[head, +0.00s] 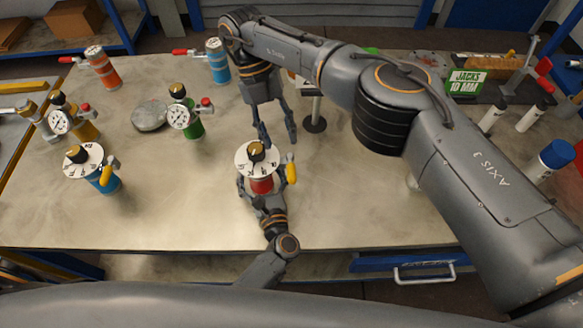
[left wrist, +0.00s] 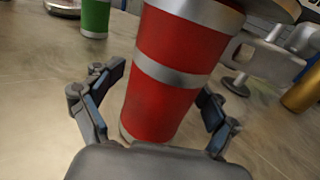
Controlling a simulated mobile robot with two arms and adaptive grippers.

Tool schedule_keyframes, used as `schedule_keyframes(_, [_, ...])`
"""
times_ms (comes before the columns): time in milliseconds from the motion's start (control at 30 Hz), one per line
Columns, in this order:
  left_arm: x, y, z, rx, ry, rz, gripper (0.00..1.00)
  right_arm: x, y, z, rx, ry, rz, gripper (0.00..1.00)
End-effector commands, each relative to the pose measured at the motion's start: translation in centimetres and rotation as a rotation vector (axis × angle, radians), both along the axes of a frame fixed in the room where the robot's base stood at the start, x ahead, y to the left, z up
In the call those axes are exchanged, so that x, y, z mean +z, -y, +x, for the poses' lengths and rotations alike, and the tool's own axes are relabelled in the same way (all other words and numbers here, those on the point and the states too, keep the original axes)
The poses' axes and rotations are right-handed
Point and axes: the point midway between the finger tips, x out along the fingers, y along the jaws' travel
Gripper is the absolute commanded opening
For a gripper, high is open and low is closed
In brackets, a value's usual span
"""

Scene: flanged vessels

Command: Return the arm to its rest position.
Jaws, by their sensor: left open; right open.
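The red vessel (head: 262,185) stands on the bench near its front edge. It has a white dial with a black knob on top and a yellow handle at its right. In the left wrist view the red vessel (left wrist: 170,75) shows silver bands and fills the middle. My left gripper (left wrist: 160,95) is open, with one finger on each side of it and visible gaps; in the head view this gripper (head: 262,196) is partly hidden under the dial. My right gripper (head: 277,138) is open and empty, pointing down just behind the red vessel, its arm reaching across from the right.
A green vessel (head: 193,127), blue vessel (head: 104,183) and orange vessel (head: 105,72) stand on the left, with a grey disc (head: 149,116) between. A small stand (head: 315,122) is close right of my right gripper. White-and-black bottles (head: 531,118) stand far right. The front middle-right bench is clear.

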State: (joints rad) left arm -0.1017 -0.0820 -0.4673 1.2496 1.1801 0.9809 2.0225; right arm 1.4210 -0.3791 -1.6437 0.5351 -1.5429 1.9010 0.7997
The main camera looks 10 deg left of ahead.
Motion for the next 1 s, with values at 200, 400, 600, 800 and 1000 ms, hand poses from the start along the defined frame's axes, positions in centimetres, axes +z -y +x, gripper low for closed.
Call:
schedule_keyframes(200, [-0.1,2.0,-4.6,0.000,-0.004,-0.002,0.84,0.0,0.0,0.0,0.000,0.000,0.000,0.42])
schedule_keyframes(400, [0.0,3.4,-7.6,0.000,-0.002,0.000,0.84,0.0,0.0,0.0,0.000,0.000,0.000,0.42])
schedule_keyframes(600, [0.1,4.0,-8.8,0.001,0.000,-0.001,0.84,0.0,0.0,0.0,0.000,0.000,0.000,0.42])
schedule_keyframes(800, [0.1,4.0,-8.9,0.001,0.001,0.000,0.84,0.0,0.0,0.0,0.000,0.000,0.000,0.42])
schedule_keyframes(1000, [0.0,4.0,-8.9,0.001,0.000,0.000,0.84,0.0,0.0,0.0,0.001,0.000,0.000,0.42])
